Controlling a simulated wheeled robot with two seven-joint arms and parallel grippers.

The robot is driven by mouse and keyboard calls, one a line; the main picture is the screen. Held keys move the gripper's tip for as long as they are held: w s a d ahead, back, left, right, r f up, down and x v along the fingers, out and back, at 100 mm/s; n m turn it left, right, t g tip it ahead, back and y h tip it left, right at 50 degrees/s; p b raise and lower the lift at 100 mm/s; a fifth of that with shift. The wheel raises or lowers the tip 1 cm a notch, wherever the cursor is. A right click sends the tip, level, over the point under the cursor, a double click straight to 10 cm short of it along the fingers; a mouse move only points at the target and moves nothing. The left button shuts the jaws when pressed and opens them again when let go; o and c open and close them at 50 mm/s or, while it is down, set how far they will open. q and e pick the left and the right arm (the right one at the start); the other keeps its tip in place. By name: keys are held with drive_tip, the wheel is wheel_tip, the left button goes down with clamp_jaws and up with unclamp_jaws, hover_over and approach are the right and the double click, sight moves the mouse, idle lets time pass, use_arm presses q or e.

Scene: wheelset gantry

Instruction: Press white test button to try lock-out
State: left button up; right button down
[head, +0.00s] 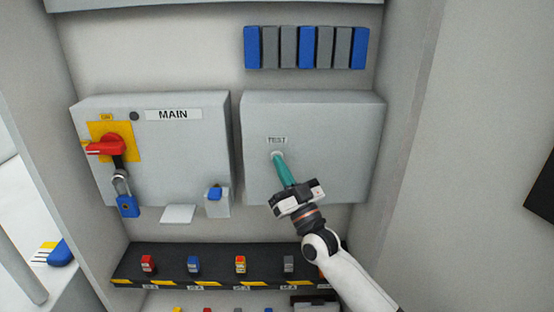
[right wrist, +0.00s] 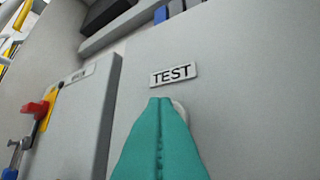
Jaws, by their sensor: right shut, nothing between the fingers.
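The white test button (head: 276,155) sits under the TEST label (head: 277,140) on the right-hand grey box (head: 330,130). My right gripper (head: 279,158) is shut and empty, its teal fingertips at the button. In the right wrist view the fingertips (right wrist: 161,100) cover most of the white button (right wrist: 180,106); only its edge shows. Whether they touch or press it I cannot tell. On the MAIN box (head: 190,150) the red switch handle (head: 105,147) points left over a yellow plate. A blue padlock (head: 128,205) hangs from a hasp below it. My left gripper is not in view.
A black shelf (head: 215,270) with yellow stripes below holds several small coloured locks or breakers. A small holder with a blue item (head: 216,195) sits at the MAIN box's lower right. Blue and grey modules (head: 306,47) are above. The cabinet's side wall (head: 400,120) stands at right.

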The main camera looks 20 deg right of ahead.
idle(0.4)
drive_tip(key=shift+s+a+p, duration=0.2)
drive_tip(key=shift+s+p, duration=0.4)
drive_tip(key=shift+s, duration=0.15)
drive_tip(key=s+p, duration=0.1)
drive_tip(key=s, duration=0.1)
drive_tip(key=s+a+p, duration=0.1)
drive_tip(key=s+p, duration=0.1)
drive_tip(key=shift+s+a, duration=0.2)
drive_tip(key=shift+s, duration=0.2)
drive_tip(key=shift+f, duration=0.1)
